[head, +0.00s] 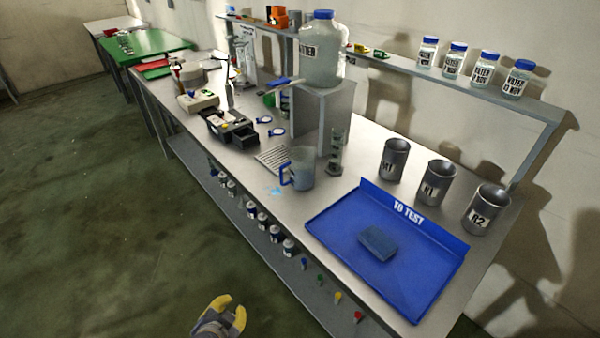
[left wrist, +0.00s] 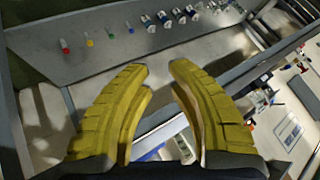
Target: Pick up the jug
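The jug (head: 301,168) stands upright on the metal table (head: 345,180) in the head view. It is a translucent grey-blue cup with a blue handle on its left side. My left gripper (head: 231,309), with yellow fingers, is at the bottom of the head view, in front of the table and well apart from the jug. In the left wrist view its two fingers (left wrist: 160,75) are spread with a gap between them and hold nothing. I cannot make out the jug for sure in the left wrist view. My right gripper is in neither view.
A blue tray (head: 335,222) marked TO TEST lies right of the jug, with three metal cylinders (head: 437,182) behind it. A grey block (head: 322,118) carrying a large water bottle (head: 320,52) stands behind the jug. Several small bottles stand on the lower shelf (head: 225,205).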

